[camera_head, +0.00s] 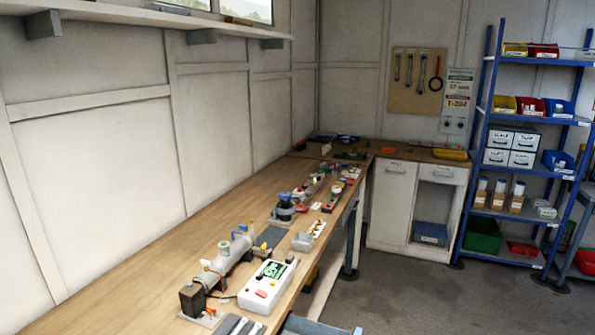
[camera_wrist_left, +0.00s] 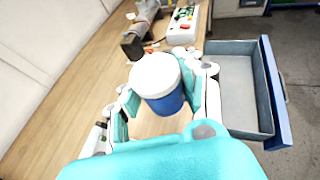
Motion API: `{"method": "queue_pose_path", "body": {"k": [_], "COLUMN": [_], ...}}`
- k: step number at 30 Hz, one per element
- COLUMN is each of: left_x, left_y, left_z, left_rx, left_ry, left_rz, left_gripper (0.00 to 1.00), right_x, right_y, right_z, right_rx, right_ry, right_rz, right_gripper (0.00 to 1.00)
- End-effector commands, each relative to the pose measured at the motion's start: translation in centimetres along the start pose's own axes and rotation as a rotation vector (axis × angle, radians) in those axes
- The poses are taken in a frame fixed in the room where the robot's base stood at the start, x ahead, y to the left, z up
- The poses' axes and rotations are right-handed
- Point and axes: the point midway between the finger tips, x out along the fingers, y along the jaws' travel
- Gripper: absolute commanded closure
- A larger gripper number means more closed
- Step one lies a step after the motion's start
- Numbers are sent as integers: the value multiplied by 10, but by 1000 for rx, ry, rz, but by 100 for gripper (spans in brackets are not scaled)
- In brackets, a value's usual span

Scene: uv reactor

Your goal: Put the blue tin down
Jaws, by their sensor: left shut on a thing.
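The blue tin (camera_wrist_left: 172,103) has a white lid and shows in the left wrist view. My left gripper (camera_wrist_left: 158,92) is shut on it, with one finger on each side, and the tin looks roughly upright. Bare wood of the workbench (camera_wrist_left: 60,125) shows around and below the tin; I cannot tell whether its base touches the wood. The bench (camera_head: 130,270) also shows in the head view, running along the wall. Neither gripper shows in the head view, and my right gripper is in no view.
An open, empty drawer (camera_wrist_left: 228,95) juts out right of the tin. A white box with a green screen (camera_head: 268,285) and a grey tube device (camera_head: 228,262) stand on the bench beyond the tin. The wall-side strip of bench is clear. A blue shelf rack (camera_head: 482,120) stands far right.

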Motion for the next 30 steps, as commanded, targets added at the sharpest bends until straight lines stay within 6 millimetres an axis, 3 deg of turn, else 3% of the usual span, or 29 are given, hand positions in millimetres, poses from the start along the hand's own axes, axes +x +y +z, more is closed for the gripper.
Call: {"method": "queue_pose_path", "body": {"k": [1,3,10,30], "left_x": [8,14,26,28], "left_y": [0,0,0,0], "left_z": [-20,-33,-63,-68], "left_rx": [0,0,-1,-1], "left_ry": [-2,-2,-2,-2], "left_rz": [0,0,0,1], "left_gripper": [98,98,98,98], "right_x": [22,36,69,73], "right_y": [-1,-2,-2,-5], "right_z": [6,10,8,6], "right_rx": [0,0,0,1], "right_ry": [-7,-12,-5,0], "right_rz": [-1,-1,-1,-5], "right_gripper": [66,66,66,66]}}
